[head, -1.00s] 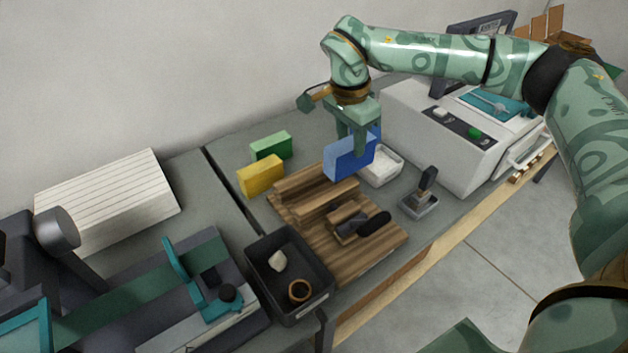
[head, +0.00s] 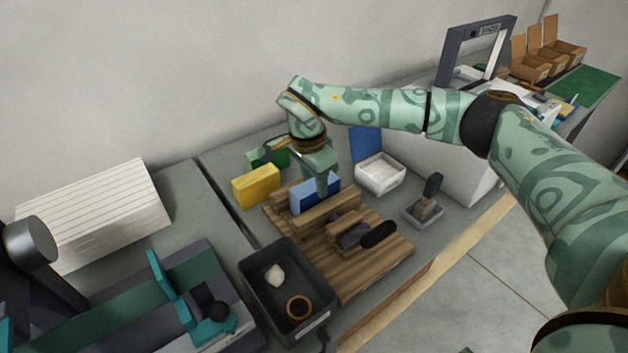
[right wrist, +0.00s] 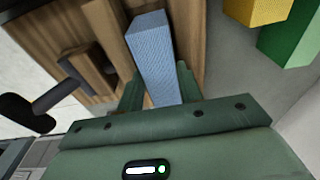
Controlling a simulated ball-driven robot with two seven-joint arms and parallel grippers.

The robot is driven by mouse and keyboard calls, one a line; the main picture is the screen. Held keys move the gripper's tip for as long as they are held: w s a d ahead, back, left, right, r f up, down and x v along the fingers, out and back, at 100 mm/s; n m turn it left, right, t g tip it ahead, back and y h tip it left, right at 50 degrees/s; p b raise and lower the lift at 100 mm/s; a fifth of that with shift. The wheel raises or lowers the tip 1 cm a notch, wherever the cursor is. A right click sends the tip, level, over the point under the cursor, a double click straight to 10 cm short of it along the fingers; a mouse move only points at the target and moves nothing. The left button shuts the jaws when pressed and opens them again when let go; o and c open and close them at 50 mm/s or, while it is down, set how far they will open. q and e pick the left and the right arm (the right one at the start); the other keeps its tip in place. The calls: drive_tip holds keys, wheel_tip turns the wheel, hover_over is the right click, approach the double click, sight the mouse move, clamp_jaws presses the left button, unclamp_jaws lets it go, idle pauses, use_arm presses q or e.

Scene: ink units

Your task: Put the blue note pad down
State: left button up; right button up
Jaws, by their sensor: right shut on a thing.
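The blue note pad (head: 314,194) is a light blue block held upright at the back part of the wooden rack (head: 375,262). My right gripper (head: 322,186) comes down on it from above and is shut on it. In the right wrist view the pad (right wrist: 152,55) stands between the two green fingers (right wrist: 158,88), with wooden rails (right wrist: 110,25) alongside. The pad's lower edge is hidden behind a rail, so I cannot tell whether it touches the rack. My left gripper is not in view.
A yellow block (head: 256,186) and a green block (head: 268,158) stand left of the rack. A white tray (head: 380,178) and a stamp (head: 427,205) are to its right. A dark bin (head: 262,302) sits in front. A dark-handled tool (head: 378,235) lies on the rack.

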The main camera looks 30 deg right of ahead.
sight(309, 188)
drive_tip(key=shift+f, duration=0.1)
drive_tip(key=o, duration=1.2)
drive_tip(key=shift+c, duration=0.2)
wheel_tip(309, 188, up, 12)
drive_tip(key=a+p, duration=0.1)
drive_tip(key=p, duration=0.2)
drive_tip(key=shift+s+a, duration=0.15)
drive_tip(key=shift+a, duration=0.05)
